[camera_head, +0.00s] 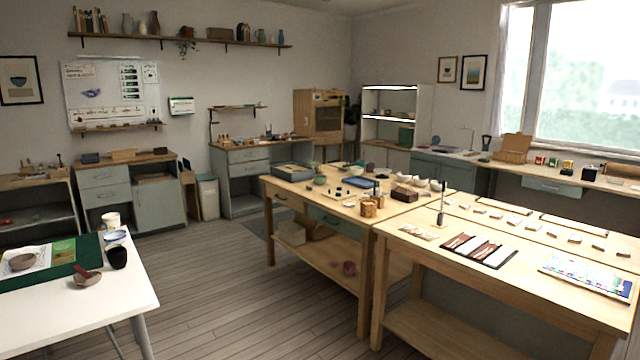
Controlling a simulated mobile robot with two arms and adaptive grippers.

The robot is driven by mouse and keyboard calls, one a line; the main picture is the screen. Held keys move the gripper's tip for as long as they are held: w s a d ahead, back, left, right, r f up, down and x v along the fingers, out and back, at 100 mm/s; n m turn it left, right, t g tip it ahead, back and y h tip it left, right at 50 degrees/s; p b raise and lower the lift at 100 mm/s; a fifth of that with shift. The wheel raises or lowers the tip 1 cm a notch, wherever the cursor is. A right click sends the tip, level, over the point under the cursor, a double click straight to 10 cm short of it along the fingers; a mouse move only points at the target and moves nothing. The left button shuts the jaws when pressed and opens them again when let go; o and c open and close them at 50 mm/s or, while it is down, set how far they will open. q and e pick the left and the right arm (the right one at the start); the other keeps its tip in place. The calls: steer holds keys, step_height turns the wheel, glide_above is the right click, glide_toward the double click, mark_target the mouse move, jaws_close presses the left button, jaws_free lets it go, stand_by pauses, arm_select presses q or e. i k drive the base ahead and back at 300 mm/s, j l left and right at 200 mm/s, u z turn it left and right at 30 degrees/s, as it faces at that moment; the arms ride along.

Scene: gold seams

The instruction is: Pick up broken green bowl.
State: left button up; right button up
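Neither of my grippers is in view. Small greenish bowl-like pieces stand on the middle wooden table (372,208). One greenish bowl (320,180) is near its left part, and another greenish item (357,170) is farther back. They are too small for me to tell whether either is broken. No clearly broken green bowl can be made out.
A white table (135,290) at front left holds a green mat (20,280), a dark cup (118,258) and bowls. A wooden worktable (540,295) stands at right with tools and sheets. The wooden floor (220,285) between the tables is clear.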

mark_target(316, 180)
steer(key=i+j, duration=0.2)
steer(key=i, duration=0.4)
steer(key=i+j+u, duration=0.1)
steer(key=i, duration=0.45)
steer(key=i+j, duration=0.2)
steer(key=i, duration=0.4)
steer(key=i+u, duration=0.1)
steer(key=i, duration=0.5)
steer(key=i+u, duration=0.15)
steer(key=i, duration=0.4)
steer(key=i+l+u, duration=0.1)
steer(key=i, duration=0.5)
steer(key=i+l+u, duration=0.15)
steer(key=i, duration=0.4)
steer(key=i+j+z, duration=0.3)
steer(key=i, duration=0.25)
steer(key=i+j+z, duration=0.35)
steer(key=i, duration=0.15)
steer(key=l, duration=0.1)
